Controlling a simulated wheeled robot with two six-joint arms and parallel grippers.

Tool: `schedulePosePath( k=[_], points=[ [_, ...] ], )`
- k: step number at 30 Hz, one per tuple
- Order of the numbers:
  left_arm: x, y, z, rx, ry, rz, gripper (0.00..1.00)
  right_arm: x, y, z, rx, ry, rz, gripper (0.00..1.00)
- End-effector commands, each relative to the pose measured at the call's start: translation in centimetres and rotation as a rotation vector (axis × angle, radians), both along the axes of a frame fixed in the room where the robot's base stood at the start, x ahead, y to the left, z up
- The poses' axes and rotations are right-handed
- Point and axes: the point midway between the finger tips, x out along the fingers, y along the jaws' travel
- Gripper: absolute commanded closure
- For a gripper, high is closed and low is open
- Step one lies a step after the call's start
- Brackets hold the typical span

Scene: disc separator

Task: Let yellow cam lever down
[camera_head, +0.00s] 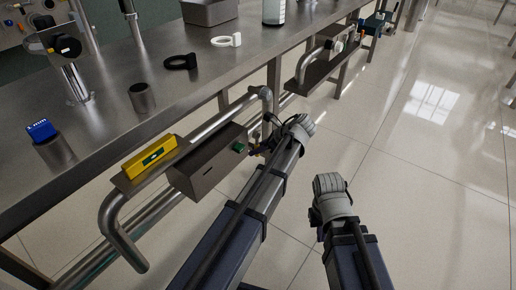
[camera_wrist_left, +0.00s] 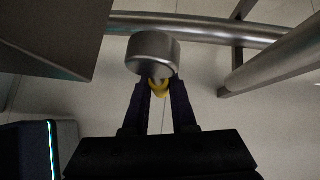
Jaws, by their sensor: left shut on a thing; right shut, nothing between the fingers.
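The yellow cam lever (camera_wrist_left: 160,88) shows as a small yellow piece between the fingertips of my left gripper (camera_wrist_left: 161,84) in the left wrist view. The gripper is shut on it. A round metal pipe fitting (camera_wrist_left: 152,54) is just beyond the lever; most of the lever is hidden by the fingers and fitting. In the head view my left gripper (camera_head: 258,149) is low beside the bench pipe, right of the grey box with a green button; the lever cannot be made out there. My right gripper (camera_head: 317,218) is shut and empty over the floor, partly hidden by its wrist.
The steel pipe (camera_head: 218,122) runs along the bench front. The grey box (camera_head: 208,168) and a yellow device (camera_head: 150,157) sit close to it. The bench top (camera_head: 130,65) holds a black ring, a white ring and cups. The floor at the right is clear.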

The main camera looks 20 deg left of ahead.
Motion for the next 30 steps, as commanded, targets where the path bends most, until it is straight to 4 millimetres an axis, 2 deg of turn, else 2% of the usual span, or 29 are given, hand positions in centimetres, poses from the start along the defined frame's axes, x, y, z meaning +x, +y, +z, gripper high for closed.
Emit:
schedulePosePath(
  k=[17, 18, 26, 30],
  points=[
    [-0.34, 0.05, 0.01, 0.009, 0.035, 0.001, 1.00, 0.00, 0.00, -0.06, 0.000, 0.000, 0.000, 1.00],
    [-0.34, 0.07, 0.01, 0.009, 0.035, 0.001, 0.74, 0.00, 0.00, -0.06, 0.000, 0.000, 0.000, 1.00],
    [-0.27, 0.08, 0.03, 0.010, 0.032, 0.001, 0.46, 0.00, 0.00, -0.05, 0.000, 0.000, 0.000, 1.00],
    [-0.24, 0.09, 0.04, 0.011, 0.031, 0.000, 0.46, 0.00, -0.01, -0.05, 0.000, 0.000, 0.000, 1.00]
  ],
)
